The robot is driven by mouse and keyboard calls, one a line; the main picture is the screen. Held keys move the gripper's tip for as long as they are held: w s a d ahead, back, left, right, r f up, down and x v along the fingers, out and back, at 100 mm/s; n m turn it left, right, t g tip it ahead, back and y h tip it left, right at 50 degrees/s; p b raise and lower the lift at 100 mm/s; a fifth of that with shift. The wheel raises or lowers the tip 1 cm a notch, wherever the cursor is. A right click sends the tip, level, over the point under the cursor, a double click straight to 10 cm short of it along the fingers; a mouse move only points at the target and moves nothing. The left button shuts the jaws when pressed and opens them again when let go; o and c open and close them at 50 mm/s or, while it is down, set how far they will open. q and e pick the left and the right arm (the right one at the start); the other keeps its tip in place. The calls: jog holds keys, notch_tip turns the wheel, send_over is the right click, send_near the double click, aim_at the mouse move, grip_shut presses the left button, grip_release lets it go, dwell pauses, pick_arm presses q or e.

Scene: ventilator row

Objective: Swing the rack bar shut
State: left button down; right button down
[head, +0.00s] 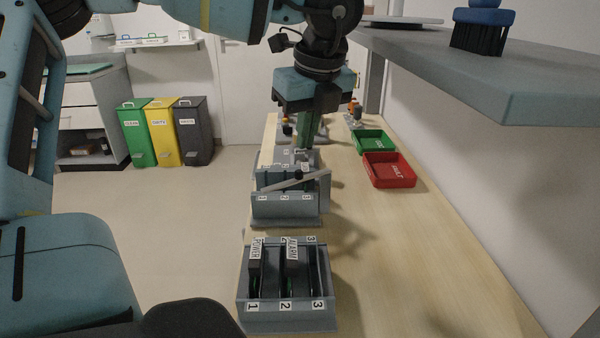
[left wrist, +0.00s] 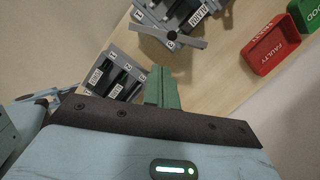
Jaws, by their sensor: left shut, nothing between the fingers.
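The rack bar (head: 312,177) is a grey bar lying at a slant across the top of the middle rack (head: 285,209), its right end higher in the head view. A dark round knob (head: 298,175) sits on it. In the left wrist view the bar (left wrist: 188,42) shows above the fingertips, with its knob (left wrist: 172,36). My left gripper (head: 305,146) points down just beyond the bar in the head view. Its green fingers (left wrist: 161,70) are shut and empty, apart from the bar in the left wrist view. My right gripper is not in view.
A nearer rack (head: 290,322) holds modules marked POWER and ALARM. A red tray (head: 390,183) and a green tray (head: 374,152) lie right of the racks on the wooden table (head: 410,260). A grey shelf (head: 480,80) overhangs the right side, carrying a brush (head: 480,33).

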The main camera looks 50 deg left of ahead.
aim_at(298, 176)
pick_arm(q)
jog(key=shift+f, duration=0.1)
jog(key=x, duration=0.9)
jog(key=shift+a+f, duration=0.15)
jog(key=shift+f, duration=0.25)
